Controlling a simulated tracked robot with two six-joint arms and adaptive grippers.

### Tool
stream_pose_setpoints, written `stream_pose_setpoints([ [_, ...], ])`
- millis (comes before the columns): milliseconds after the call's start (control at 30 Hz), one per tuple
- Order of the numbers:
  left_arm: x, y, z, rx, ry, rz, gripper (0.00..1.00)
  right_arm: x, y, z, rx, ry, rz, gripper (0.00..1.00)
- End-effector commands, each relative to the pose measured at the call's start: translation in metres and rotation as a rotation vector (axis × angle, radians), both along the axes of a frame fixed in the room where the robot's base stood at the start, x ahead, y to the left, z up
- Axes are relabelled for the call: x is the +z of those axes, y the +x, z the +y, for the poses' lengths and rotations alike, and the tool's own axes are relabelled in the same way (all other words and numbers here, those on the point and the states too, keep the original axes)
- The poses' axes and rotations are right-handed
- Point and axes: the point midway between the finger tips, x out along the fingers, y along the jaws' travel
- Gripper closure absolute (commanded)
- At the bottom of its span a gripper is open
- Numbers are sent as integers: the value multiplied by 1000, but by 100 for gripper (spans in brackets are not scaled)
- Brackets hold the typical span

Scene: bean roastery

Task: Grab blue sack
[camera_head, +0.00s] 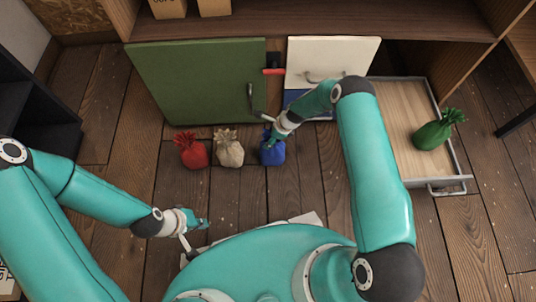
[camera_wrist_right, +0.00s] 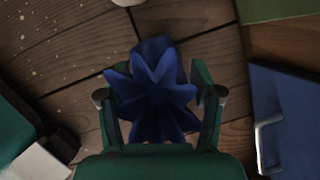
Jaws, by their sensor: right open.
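The blue sack (camera_head: 272,153) stands on the wooden floor, at the right end of a row of three sacks. My right gripper (camera_head: 271,138) is at the top of it, coming down from above. In the right wrist view the blue sack (camera_wrist_right: 157,92) lies between the two spread fingers of my right gripper (camera_wrist_right: 160,105), its gathered top facing the camera. The jaws are open around it; whether a finger touches the cloth I cannot tell. My left gripper (camera_head: 200,222) is low on the left, away from the sacks; its jaw opening is too small to judge.
A beige sack (camera_head: 229,150) and a red sack (camera_head: 191,152) stand left of the blue one. A green cabinet door (camera_head: 195,85), a white drawer (camera_head: 330,60) and a blue drawer (camera_head: 305,104) lie behind. A green sack (camera_head: 433,133) sits in an open drawer (camera_head: 400,150) on the right.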

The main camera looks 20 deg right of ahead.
Motion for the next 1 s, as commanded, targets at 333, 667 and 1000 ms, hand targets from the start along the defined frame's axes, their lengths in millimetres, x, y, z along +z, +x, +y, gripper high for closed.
stream_pose_setpoints([
  [333,-1,0,0,0,0,0,100,-2,1,1,0,0,0,48],
  [667,-1,0,0,0,0,0,100,-2,1,1,0,-1,-2,100],
  [1000,-1,0,0,0,0,0,100,0,4,0,-1,-2,-7,100],
])
